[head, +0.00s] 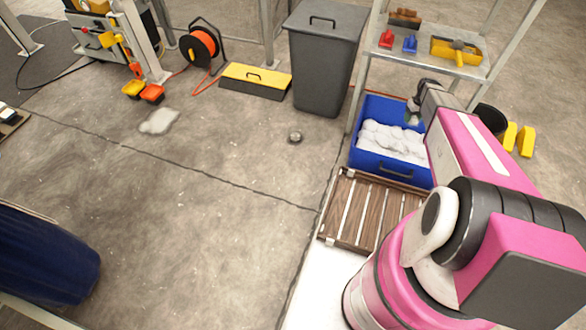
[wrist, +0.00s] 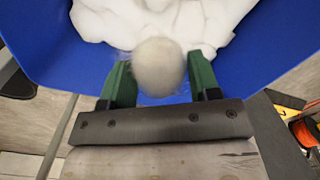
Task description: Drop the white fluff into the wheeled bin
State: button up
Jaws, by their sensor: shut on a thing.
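My gripper (wrist: 160,74) is shut on a rounded tuft of white fluff (wrist: 158,62), which sits between its two green fingers in the wrist view. In the head view my gripper (head: 413,114) is over the back right part of a blue crate (head: 380,174). More white fluff (head: 392,141) lies heaped in that crate, and the heap also shows in the wrist view (wrist: 190,20). A tall dark grey bin (head: 322,75) with a handled lid stands behind and left of the crate. Its lid looks shut, and no wheels are visible on it.
A metal shelf (head: 430,58) with tools stands behind the crate, its post between crate and grey bin. A slatted wooden pallet (head: 370,210) lies in front of the crate. A yellow-topped box (head: 255,77) and orange cable reel (head: 202,46) are left. The central floor is mostly clear.

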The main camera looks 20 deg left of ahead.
notch_tip(320, 180, down, 5)
jog(key=shift+f, duration=0.15)
dwell(0.3)
jog(key=o, duration=0.7)
jog(key=shift+o, duration=0.2)
notch_tip(320, 180, up, 11)
jog(key=shift+f, duration=0.1)
